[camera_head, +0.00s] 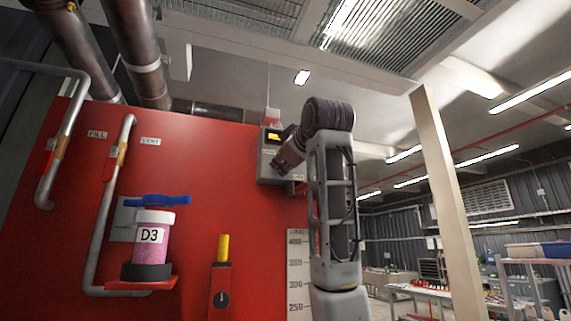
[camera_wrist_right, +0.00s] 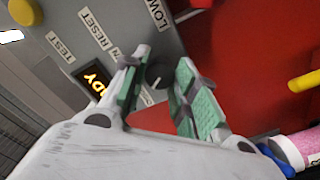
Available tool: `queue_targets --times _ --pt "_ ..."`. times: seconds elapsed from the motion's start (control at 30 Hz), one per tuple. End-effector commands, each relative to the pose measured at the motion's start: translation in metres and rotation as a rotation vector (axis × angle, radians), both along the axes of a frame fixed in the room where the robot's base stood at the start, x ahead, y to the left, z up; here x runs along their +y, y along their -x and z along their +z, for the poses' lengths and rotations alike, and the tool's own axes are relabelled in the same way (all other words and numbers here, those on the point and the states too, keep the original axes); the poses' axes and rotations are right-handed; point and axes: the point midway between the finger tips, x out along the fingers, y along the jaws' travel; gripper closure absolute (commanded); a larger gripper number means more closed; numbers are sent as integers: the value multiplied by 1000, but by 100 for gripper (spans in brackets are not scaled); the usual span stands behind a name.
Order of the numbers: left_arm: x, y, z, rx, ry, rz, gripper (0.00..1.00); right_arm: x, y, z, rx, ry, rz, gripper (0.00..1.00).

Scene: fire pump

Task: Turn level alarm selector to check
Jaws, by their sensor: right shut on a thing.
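The grey alarm box (camera_head: 266,165) is mounted on the red panel, with a lit orange display (camera_head: 273,136). In the right wrist view the box face (camera_wrist_right: 90,12) carries labels reading TEST, RESET and LOW, the last cut off at the edge. A dark round selector knob (camera_wrist_right: 159,74) with a pale pointer mark sits between the green-padded fingers. My right gripper (camera_wrist_right: 163,80) is shut on this knob, one finger on each side. In the head view my right gripper (camera_head: 284,160) reaches the box's front and hides the knob. My left gripper is out of view.
Left of the box, the red panel (camera_head: 190,190) carries a pink D3 container (camera_head: 152,245), a yellow-topped red device (camera_head: 221,275) and grey pipes (camera_head: 105,220). A level scale (camera_head: 297,270) and a pale post (camera_head: 446,200) flank my right arm. Shelves stand far right.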

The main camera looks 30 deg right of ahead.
Motion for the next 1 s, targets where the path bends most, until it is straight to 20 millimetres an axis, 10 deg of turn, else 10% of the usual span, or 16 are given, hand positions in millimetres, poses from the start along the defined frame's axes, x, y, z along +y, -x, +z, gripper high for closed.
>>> queue_targets --times 0.77,0.8,1.0 --pt "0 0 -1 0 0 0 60 1 0 0 37 154 1 95" --pt "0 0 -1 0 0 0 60 1 0 0 37 153 1 70" --pt "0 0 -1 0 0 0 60 1 0 0 37 152 1 49"
